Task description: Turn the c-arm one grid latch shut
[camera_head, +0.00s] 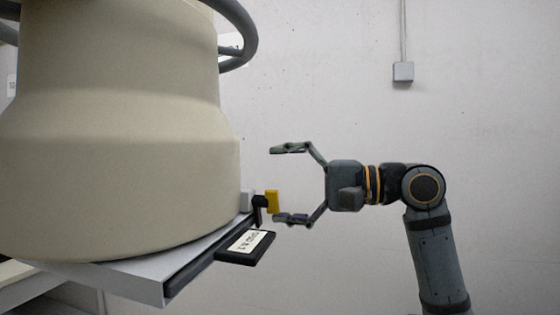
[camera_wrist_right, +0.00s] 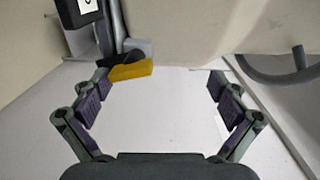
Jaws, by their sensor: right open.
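The grid latch has a yellow tab (camera_head: 272,201) on a black lever, beside a small grey block at the edge of the c-arm's large cream housing (camera_head: 120,130). A black grid handle with a white label (camera_head: 245,246) sticks out just below it. My right gripper (camera_head: 282,184) is open and empty, its fingers spread above and below the tab's level. In the right wrist view the yellow tab (camera_wrist_right: 131,70) lies ahead near the left finger, and I cannot tell whether they touch. My left gripper is not in view.
A grey flat plate (camera_head: 150,275) runs under the housing. A dark curved rail (camera_head: 245,40) passes at its upper right. A plain wall with a small grey box (camera_head: 403,71) stands behind, and the space right of the housing is otherwise clear.

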